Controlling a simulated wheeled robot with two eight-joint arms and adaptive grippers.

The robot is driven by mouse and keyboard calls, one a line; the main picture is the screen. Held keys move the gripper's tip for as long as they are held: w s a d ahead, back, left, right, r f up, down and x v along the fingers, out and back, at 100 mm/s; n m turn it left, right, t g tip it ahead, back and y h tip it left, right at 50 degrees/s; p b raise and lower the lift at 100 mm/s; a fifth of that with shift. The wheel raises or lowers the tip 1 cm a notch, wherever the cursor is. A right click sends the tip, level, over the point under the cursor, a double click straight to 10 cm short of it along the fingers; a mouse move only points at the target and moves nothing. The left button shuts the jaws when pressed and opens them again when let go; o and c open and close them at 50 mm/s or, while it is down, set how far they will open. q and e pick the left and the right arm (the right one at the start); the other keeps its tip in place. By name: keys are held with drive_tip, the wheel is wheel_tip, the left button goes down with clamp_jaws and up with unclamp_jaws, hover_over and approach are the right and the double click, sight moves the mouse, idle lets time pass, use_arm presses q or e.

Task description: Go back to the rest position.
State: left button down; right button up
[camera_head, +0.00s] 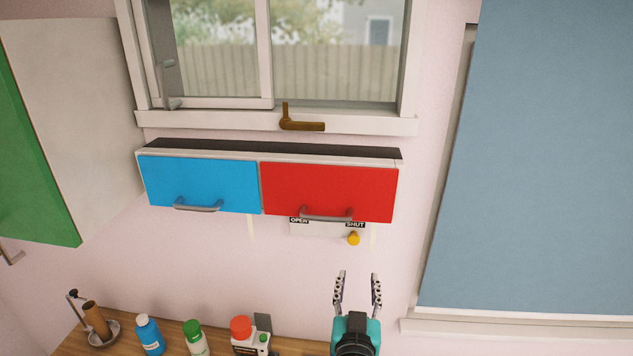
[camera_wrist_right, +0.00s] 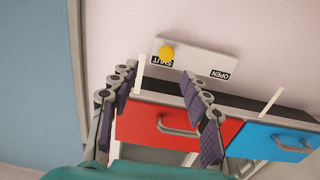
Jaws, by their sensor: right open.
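My right gripper (camera_head: 358,290) is open and empty, its two fingers pointing up in front of the pink wall, below the red cabinet door (camera_head: 325,190). In the right wrist view the open fingers (camera_wrist_right: 160,110) frame part of the red door (camera_wrist_right: 170,128), with nothing between them. A white panel marked OPEN and SHUT (camera_head: 318,228) is on the wall under the cabinet, its yellow knob (camera_head: 353,239) at the SHUT end. The panel also shows in the right wrist view (camera_wrist_right: 195,62). My left gripper is not in view.
The blue cabinet door (camera_head: 200,184) is beside the red one; both look closed. A wooden counter (camera_head: 290,346) holds a blue bottle (camera_head: 150,335), a green-capped bottle (camera_head: 195,338) and a red-topped container (camera_head: 243,336). A green cabinet door (camera_head: 30,150) stands at left, a large blue panel (camera_head: 540,150) at right.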

drive_tip(key=s+d+f+g+b, duration=0.25)
drive_tip(key=f+b, duration=0.25)
drive_tip(key=f, duration=0.3)
drive_tip(key=s+d+f+g+b, duration=0.2)
drive_tip(key=d+f+b, duration=0.2)
drive_tip(key=f, duration=0.3)
drive_tip(key=s+d+f+g+b, duration=0.25)
drive_tip(key=f+b, duration=0.25)
drive_tip(key=f, duration=0.3)
drive_tip(key=s+a+f+n+g+y+b, duration=0.1)
drive_tip(key=s+a+f+y+b, duration=0.1)
drive_tip(key=s+f+b, duration=0.2)
drive_tip(key=s+a+f+n+g+y+b, duration=0.1)
drive_tip(key=s+f+g+b, duration=0.1)
drive_tip(key=f, duration=0.6)
drive_tip(key=shift+s+a+f+y+b, duration=0.4)
drive_tip(key=shift+s+b, duration=0.5)
drive_tip(key=shift+b, duration=0.35)
